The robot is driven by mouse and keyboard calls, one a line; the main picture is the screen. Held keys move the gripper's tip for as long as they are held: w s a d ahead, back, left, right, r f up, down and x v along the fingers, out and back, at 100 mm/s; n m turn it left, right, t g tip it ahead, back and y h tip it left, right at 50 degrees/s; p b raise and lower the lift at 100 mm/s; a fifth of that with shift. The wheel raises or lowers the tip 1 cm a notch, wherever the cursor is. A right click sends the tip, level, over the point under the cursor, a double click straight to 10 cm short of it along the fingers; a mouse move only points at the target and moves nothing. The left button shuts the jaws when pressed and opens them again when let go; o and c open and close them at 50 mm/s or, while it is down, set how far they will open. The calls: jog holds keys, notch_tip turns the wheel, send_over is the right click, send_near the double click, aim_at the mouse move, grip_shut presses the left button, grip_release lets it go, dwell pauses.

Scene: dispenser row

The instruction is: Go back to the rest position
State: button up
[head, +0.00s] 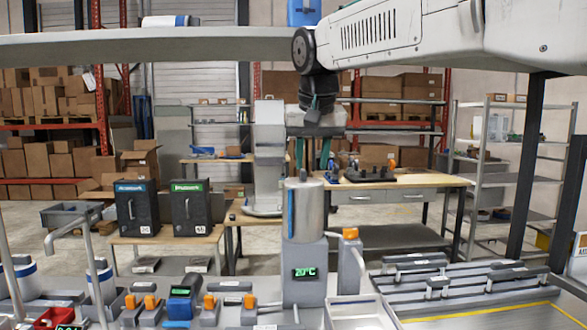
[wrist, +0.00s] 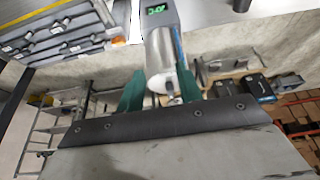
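My gripper (head: 312,158) hangs from my arm in the upper middle of the head view, just above the top of a silver cylinder dispenser (head: 304,212). In the wrist view my gripper (wrist: 160,78) shows two green fingers standing apart, with nothing seen held between them. The silver cylinder (wrist: 160,50) appears beyond the fingers, in the gap; I cannot tell the exact distance. Its grey base carries a green display (head: 304,273) reading 20°C.
The counter holds an open white tray (head: 360,313), a grey rack (head: 455,285) at right and several orange-topped small units (head: 208,305) at left. A curved grey tap (head: 75,230) stands at far left. Two dark boxes (head: 137,208) (head: 190,208) sit on a table behind.

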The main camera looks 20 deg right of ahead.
jog(key=s+d+f+n+g, duration=0.1)
jog(key=s+d+f, duration=0.1)
jog(key=s+f, duration=1)
jog(key=s+d+f+n+g, duration=0.1)
jog(key=s+d+f+g, duration=0.1)
jog(key=s+f, duration=0.9)
jog(key=s+d, duration=0.1)
jog(key=s, duration=0.7)
jog(key=shift+s+d+f+y, duration=0.35)
jog(key=shift+y, duration=0.05)
jog(key=shift+o, duration=0.2)
jog(key=shift+a, duration=0.1)
